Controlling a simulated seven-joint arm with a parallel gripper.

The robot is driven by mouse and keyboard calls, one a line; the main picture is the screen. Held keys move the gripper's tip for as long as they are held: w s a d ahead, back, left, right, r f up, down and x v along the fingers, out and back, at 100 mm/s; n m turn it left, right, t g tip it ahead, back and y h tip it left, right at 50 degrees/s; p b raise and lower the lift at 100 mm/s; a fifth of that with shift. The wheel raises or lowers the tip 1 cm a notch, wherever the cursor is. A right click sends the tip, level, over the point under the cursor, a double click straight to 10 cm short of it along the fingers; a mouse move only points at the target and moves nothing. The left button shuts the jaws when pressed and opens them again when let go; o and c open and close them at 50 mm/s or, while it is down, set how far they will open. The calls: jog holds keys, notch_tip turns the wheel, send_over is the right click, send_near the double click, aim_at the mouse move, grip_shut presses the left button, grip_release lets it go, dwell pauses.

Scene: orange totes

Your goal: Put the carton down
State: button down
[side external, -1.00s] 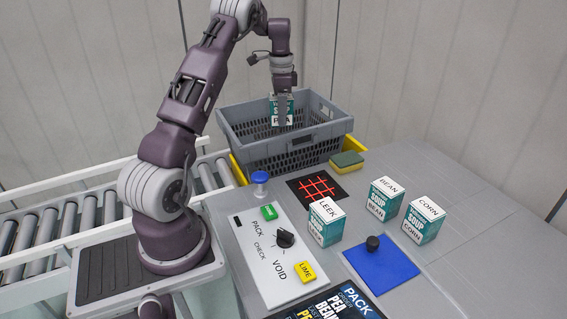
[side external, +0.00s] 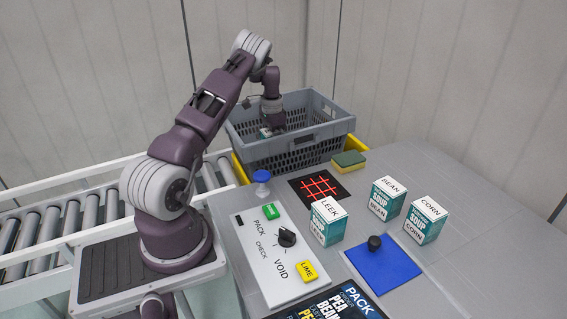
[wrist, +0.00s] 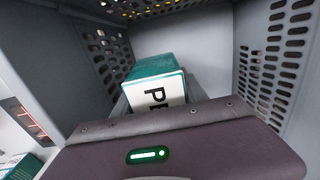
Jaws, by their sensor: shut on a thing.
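My gripper (side external: 271,132) is down inside the grey tote (side external: 305,146), shut on the pea soup carton (side external: 264,133). In the side view the tote wall and my gripper hide most of the carton. In the wrist view the carton (wrist: 157,82) is teal with a white lettered face. It sits in front of my gripper, inside the perforated walls of the tote (wrist: 274,55). The fingertips are hidden in the wrist view. I cannot tell whether the carton touches the tote floor.
The tote stands in a yellow holder (side external: 240,168). Leek (side external: 327,222), bean (side external: 386,199) and corn (side external: 424,220) cartons stand on the table, near a blue plate (side external: 397,274).

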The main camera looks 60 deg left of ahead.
notch_tip(320, 180, down, 9)
jog(key=shift+f, duration=0.2)
jog(key=c, duration=0.6)
grip_release()
notch_tip(320, 180, up, 12)
jog(key=shift+r, duration=0.1)
